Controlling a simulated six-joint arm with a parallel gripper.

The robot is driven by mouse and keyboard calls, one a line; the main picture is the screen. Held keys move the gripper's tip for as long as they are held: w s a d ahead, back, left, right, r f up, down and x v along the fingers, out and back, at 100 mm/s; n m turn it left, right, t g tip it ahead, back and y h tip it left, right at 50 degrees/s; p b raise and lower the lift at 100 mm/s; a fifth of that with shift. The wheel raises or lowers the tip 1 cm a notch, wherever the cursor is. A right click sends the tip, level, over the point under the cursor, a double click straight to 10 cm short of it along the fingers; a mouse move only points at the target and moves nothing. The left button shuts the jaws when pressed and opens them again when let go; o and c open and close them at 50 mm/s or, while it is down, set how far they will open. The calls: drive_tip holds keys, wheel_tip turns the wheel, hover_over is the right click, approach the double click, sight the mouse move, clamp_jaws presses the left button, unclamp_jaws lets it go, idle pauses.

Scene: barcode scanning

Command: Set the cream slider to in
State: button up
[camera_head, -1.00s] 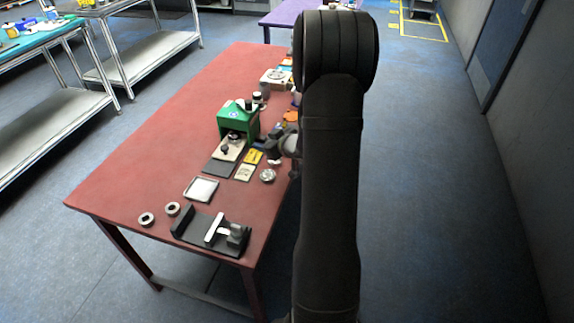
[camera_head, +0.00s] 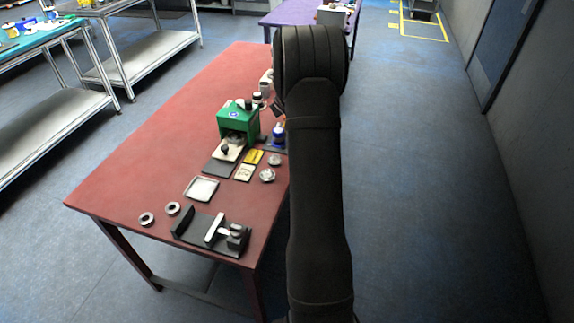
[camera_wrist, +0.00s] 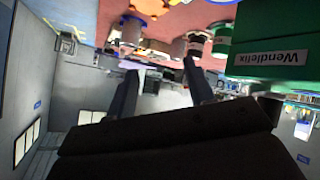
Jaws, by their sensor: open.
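The cream slider (camera_head: 228,152) is a pale plate with a dark knob. It sticks out from the front opening of the green machine (camera_head: 236,120) on the red table. The green machine also fills the upper right of the wrist view (camera_wrist: 275,45), with the upside-down word "Wendlelix" on it. The slider cannot be made out in the wrist view. My gripper (camera_wrist: 160,85) has its two dark fingers apart, with nothing held between them. It is close to the machine's side. In the head view my arm hides most of the gripper.
A dark fixture (camera_head: 212,233) stands at the table's front, near two metal rings. A square tray (camera_head: 201,189) lies behind it. Yellow and cream cards, small metal parts and a blue item (camera_head: 278,135) crowd the right edge. The table's left side is bare.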

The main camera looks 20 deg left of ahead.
drive_tip(key=w+r+m+h, duration=0.1)
drive_tip(key=w+h, duration=0.1)
wheel_tip(320, 180, up, 7)
drive_tip(key=g+h, duration=0.2)
drive_tip(key=g, duration=0.8)
hover_over(226, 142)
drive_tip(key=s+d, duration=0.2)
drive_tip(key=s, duration=0.2)
drive_tip(key=f, duration=1.6)
drive_tip(key=shift+s+d+f, duration=0.1)
drive_tip(key=shift+d+f, duration=0.15)
drive_tip(key=s, duration=0.6)
drive_tip(key=shift+s+r, duration=0.2)
drive_tip(key=shift+s, duration=0.2)
wheel_tip(226, 142, up, 17)
drive_tip(key=s+d+f+n+h, duration=0.1)
drive_tip(key=d+f+n, duration=0.2)
drive_tip(key=d, duration=0.5)
drive_tip(key=s+d+f+n+h, duration=0.1)
drive_tip(key=s+d+f+n, duration=0.1)
drive_tip(key=d, duration=0.7)
drive_tip(key=s+d+f+n+h, duration=0.1)
drive_tip(key=d+f+n, duration=0.3)
drive_tip(key=d, duration=0.5)
drive_tip(key=shift+s+f+n+t+h, duration=0.15)
drive_tip(key=shift+s+n+t+h, duration=0.25)
drive_tip(key=shift+s+n, duration=0.35)
